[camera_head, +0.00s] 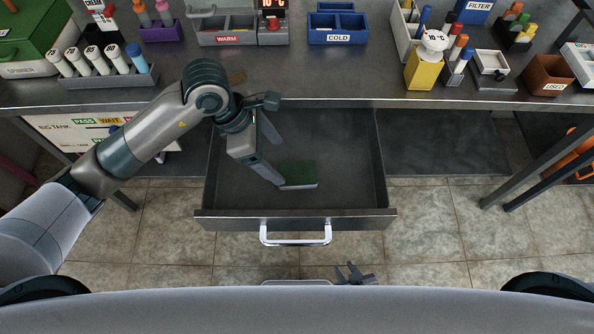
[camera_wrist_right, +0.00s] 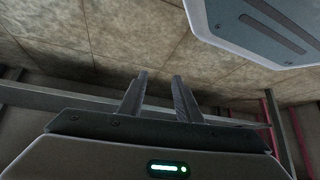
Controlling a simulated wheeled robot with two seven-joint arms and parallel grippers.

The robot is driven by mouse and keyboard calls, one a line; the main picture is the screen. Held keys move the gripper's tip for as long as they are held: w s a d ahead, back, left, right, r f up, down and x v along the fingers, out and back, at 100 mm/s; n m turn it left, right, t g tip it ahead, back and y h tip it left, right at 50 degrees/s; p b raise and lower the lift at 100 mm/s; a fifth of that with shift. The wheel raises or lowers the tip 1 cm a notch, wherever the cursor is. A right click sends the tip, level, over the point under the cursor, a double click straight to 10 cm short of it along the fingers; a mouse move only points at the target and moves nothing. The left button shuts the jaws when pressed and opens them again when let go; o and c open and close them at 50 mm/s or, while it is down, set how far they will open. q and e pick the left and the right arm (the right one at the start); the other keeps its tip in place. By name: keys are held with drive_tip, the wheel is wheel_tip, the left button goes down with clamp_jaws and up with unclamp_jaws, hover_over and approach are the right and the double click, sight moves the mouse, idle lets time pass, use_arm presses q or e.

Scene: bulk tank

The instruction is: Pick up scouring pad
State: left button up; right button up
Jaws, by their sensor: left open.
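The scouring pad (camera_head: 299,173), a dark green flat block with a paler edge, lies on the floor of the open drawer (camera_head: 352,165). My left gripper (camera_head: 279,163) reaches down into the drawer with its fingers spread. One fingertip is at the pad's left edge; I cannot tell whether it touches. Nothing shows between the fingers. My right gripper (camera_head: 354,273) is low in front of the drawer, partly hidden by my body. In the right wrist view its two fingers (camera_wrist_right: 160,77) stand apart with nothing between them, over floor tiles.
The drawer has a silver handle (camera_head: 296,236) and raised walls around the pad. The drawer's right half is clear.

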sight(295, 172)
use_arm(q)
drive_tip(key=shift+x, duration=1.3)
use_arm(e)
drive_tip(key=shift+s+d+f+g, duration=0.15)
drive_tip(key=shift+s+d+f, duration=0.05)
drive_tip(key=shift+s, duration=0.2)
drive_tip(key=shift+s+d+f+g, duration=0.15)
drive_tip(key=shift+s+d+f, duration=0.05)
drive_tip(key=shift+s, duration=0.15)
use_arm(q)
drive_tip(key=shift+s+d+f+p, duration=0.1)
drive_tip(key=shift+d+f+p, duration=0.2)
drive_tip(key=shift+d+p, duration=0.15)
drive_tip(key=x, duration=0.2)
drive_tip(key=p+x, duration=0.1)
drive_tip(key=x, duration=0.1)
drive_tip(key=shift+s+d, duration=0.1)
drive_tip(key=shift+d, duration=0.3)
use_arm(e)
drive_tip(key=s+d+f+g, duration=0.1)
drive_tip(key=s+d+f, duration=0.1)
drive_tip(key=s, duration=0.4)
drive_tip(key=shift+d+f+g+h, duration=0.2)
drive_tip(key=shift+d+g+h, duration=0.1)
drive_tip(key=shift+g, duration=0.1)
use_arm(q)
drive_tip(key=shift+f, duration=0.25)
use_arm(e)
drive_tip(key=shift+s+f, duration=0.1)
drive_tip(key=shift+f, duration=0.3)
